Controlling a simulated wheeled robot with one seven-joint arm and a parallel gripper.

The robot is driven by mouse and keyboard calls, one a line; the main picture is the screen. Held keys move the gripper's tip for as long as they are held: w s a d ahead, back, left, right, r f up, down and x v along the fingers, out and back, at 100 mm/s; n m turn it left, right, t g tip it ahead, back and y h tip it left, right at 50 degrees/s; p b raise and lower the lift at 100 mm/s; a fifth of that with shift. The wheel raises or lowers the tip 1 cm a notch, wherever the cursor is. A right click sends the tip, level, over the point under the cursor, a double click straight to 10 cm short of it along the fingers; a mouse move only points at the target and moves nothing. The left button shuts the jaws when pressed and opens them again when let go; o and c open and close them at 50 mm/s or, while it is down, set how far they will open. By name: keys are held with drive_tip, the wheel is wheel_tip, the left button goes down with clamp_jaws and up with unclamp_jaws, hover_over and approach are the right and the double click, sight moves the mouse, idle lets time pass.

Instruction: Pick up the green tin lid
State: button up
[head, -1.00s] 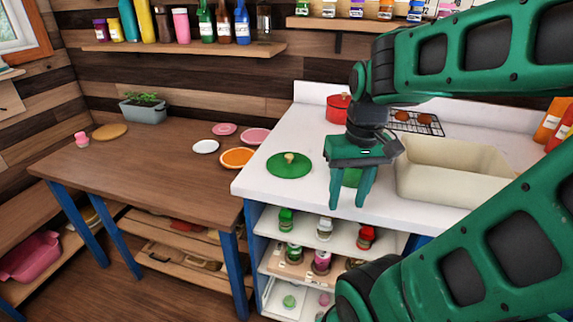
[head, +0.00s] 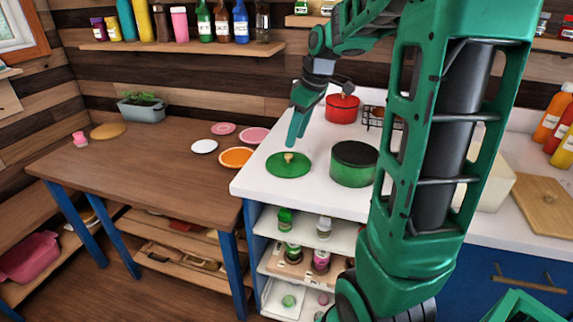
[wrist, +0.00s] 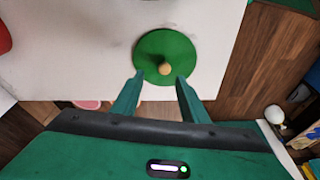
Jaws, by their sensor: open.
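The green tin lid (head: 280,168) is a flat green disc with a pale round knob, lying on the white counter near its left corner. In the wrist view the lid (wrist: 150,50) lies beyond my fingertips, its knob roughly in line with the gap between them. My gripper (head: 292,142) is open and empty, just above the lid's far side in the head view. In the wrist view the two fingers of my gripper (wrist: 160,76) are spread apart. A green tin (head: 352,172) with a dark top stands on the counter to the right of the lid.
A red pot (head: 342,108) and a wire rack (head: 376,119) stand farther back on the counter. The wooden table (head: 135,165) at left holds plates, including an orange one (head: 236,157). The counter's edge is close to the lid.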

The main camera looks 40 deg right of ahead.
sight(288, 155)
drive_tip(key=shift+a+x, duration=0.2)
drive_tip(key=shift+x, duration=1.3)
drive_tip(key=shift+a+x, duration=0.2)
drive_tip(key=shift+x, duration=1.35)
drive_tip(key=shift+s, duration=0.1)
drive_tip(key=shift+r, duration=0.1)
clamp_jaws()
